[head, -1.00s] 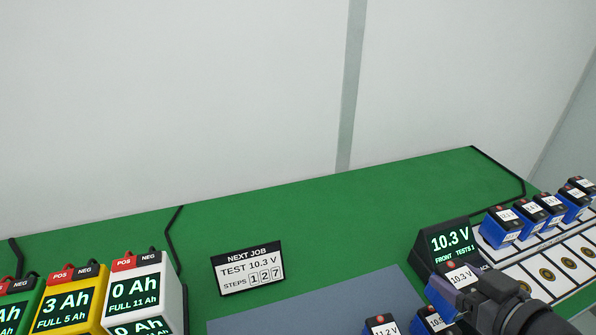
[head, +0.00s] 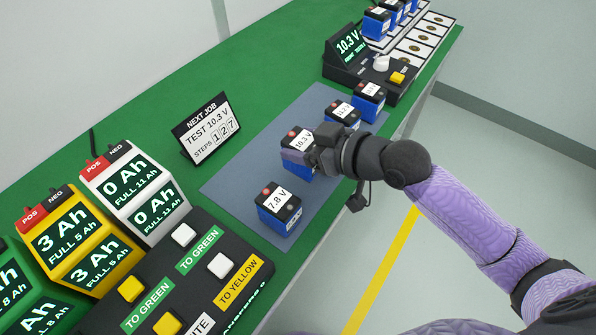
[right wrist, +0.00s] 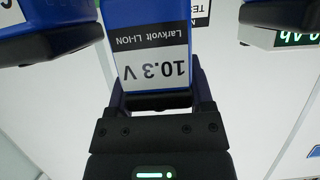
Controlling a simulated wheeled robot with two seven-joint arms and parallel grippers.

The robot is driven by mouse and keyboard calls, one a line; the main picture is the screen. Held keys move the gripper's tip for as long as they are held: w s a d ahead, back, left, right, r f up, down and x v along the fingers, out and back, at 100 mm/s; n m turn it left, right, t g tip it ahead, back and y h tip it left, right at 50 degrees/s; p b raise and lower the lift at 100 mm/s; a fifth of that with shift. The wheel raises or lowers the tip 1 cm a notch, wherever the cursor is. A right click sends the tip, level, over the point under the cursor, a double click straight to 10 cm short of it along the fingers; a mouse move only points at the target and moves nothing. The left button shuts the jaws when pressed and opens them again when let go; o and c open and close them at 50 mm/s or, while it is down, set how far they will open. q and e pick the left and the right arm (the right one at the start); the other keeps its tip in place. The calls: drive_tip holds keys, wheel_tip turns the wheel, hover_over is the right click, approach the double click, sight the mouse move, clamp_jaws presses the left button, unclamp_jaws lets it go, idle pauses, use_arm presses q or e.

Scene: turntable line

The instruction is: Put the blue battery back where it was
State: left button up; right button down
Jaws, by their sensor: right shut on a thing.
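My right gripper (head: 312,158) is shut on a blue battery (head: 293,160) labelled 10.3 V, at the grey mat (head: 235,185). The battery also shows in the right wrist view (right wrist: 150,45), between the fingers, its label toward the camera. It is in line between the 7.8 V battery (head: 279,208) and the 11.2 V battery (head: 342,112). I cannot tell whether its base touches the mat. Another blue battery (head: 369,100) stands farther along the mat. My left gripper is not in view.
A black tester (head: 347,50) reading 10.3 V stands at the back, beside a white rack (head: 425,38) with several blue batteries. A black button panel (head: 200,280) and charger boxes (head: 135,190) stand at the left. A NEXT JOB sign (head: 207,128) stands behind the mat.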

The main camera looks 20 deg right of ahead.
wheel_tip(320, 180, down, 5)
drive_tip(key=shift+r+b, duration=0.15)
drive_tip(key=shift+b, duration=0.8)
drive_tip(key=shift+r, duration=0.2)
drive_tip(key=shift+f, duration=0.15)
drive_tip(key=shift+c, duration=1.2)
unclamp_jaws()
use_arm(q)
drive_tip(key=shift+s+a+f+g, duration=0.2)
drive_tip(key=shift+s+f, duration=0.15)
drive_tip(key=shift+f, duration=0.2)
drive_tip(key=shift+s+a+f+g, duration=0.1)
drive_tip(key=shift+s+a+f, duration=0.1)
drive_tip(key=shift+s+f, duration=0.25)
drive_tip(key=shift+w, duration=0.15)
use_arm(e)
drive_tip(key=shift+s+d+r+p, duration=0.2)
drive_tip(key=shift+s+r+p, duration=0.05)
drive_tip(key=shift+s+p, duration=0.05)
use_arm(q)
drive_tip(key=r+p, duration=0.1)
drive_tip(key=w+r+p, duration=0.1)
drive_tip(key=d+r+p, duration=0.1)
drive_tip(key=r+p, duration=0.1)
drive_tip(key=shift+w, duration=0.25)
use_arm(e)
drive_tip(key=v, duration=1.1)
